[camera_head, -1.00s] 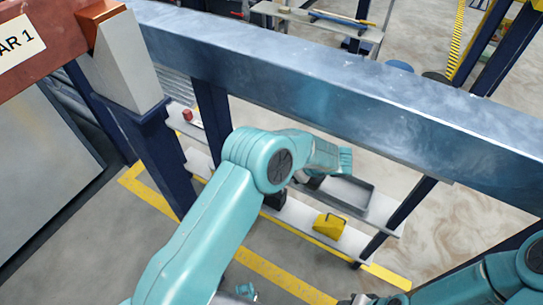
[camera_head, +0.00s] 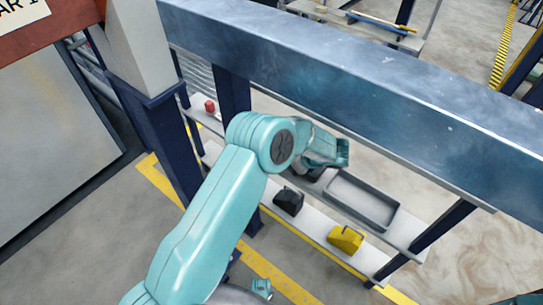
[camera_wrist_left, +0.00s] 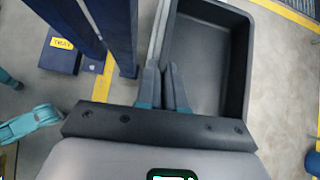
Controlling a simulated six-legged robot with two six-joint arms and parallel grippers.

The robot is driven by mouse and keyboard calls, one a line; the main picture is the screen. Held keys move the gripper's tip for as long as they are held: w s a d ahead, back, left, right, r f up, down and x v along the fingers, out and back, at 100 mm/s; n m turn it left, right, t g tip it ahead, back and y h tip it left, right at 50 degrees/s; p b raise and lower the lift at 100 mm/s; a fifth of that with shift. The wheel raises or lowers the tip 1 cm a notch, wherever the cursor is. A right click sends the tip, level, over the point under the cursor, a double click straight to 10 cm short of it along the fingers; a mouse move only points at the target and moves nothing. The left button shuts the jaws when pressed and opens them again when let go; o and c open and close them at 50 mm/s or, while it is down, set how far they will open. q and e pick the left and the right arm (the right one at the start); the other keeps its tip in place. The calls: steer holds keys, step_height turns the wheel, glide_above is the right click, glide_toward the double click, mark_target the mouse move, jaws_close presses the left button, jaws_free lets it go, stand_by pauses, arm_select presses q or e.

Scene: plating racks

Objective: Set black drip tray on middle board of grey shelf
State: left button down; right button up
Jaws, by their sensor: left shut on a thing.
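The drip tray (camera_head: 362,203) is a shallow dark grey rectangular tray, roughly level, in the middle of the head view. My left gripper (camera_head: 330,165) is at its far left end. In the left wrist view, the two fingers (camera_wrist_left: 165,88) are closed on the near left rim of the tray (camera_wrist_left: 240,65). The grey shelf (camera_head: 412,238) stands below the blue beam. The tray appears over its middle board; I cannot tell whether it touches.
A lower board carries a black object (camera_head: 289,201) and a yellow object (camera_head: 346,239). A red item (camera_head: 210,106) sits on a board at the left. The thick blue beam (camera_head: 350,90) crosses above the shelf. Dark blue posts (camera_head: 233,95) stand close to my left arm.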

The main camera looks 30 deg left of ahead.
arm_select(q)
steer(key=a, duration=0.7)
steer(key=shift+w+b, duration=0.35)
steer(key=shift+b, duration=0.05)
steer(key=shift+a+f, duration=0.1)
steer(key=shift+a, duration=0.1)
steer(key=shift+f+b, duration=0.6)
steer(key=shift+f, duration=1)
steer(key=shift+f, duration=0.2)
steer(key=c, duration=1.3)
jaws_free()
steer(key=shift+o, duration=0.3)
steer(key=shift+r, duration=0.1)
steer(key=shift+r, duration=0.1)
